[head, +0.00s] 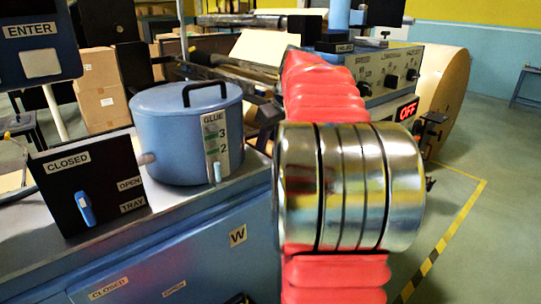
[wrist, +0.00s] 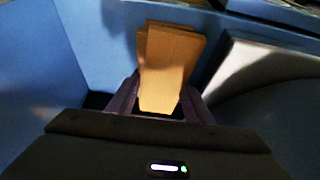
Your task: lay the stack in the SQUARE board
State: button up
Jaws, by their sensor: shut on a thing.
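A tan kraft stack (wrist: 170,62) shows in the wrist view, with at least two layers whose far edges are slightly offset. My gripper (wrist: 158,103) is shut on its near end, one dark finger on each side. The stack points away from the gripper. In the head view my own arm fills the middle right and the gripper and stack are not visible. I cannot make out a SQUARE board in either view.
Blue surfaces (wrist: 30,75) surround the gripper in the wrist view, with a pale grey edge (wrist: 232,75) close at right. In the head view a blue glue pot (head: 175,130) stands on the bench beside a black CLOSED/OPEN/TRAY panel (head: 88,180).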

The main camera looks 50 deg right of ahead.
aim_at(271, 147)
jog(key=shift+c, duration=0.9)
jog(key=shift+r, duration=0.1)
notch_tip(271, 147, up, 9)
jog(key=shift+d, duration=0.1)
jog(key=shift+r, duration=0.45)
jog(key=shift+s, duration=0.1)
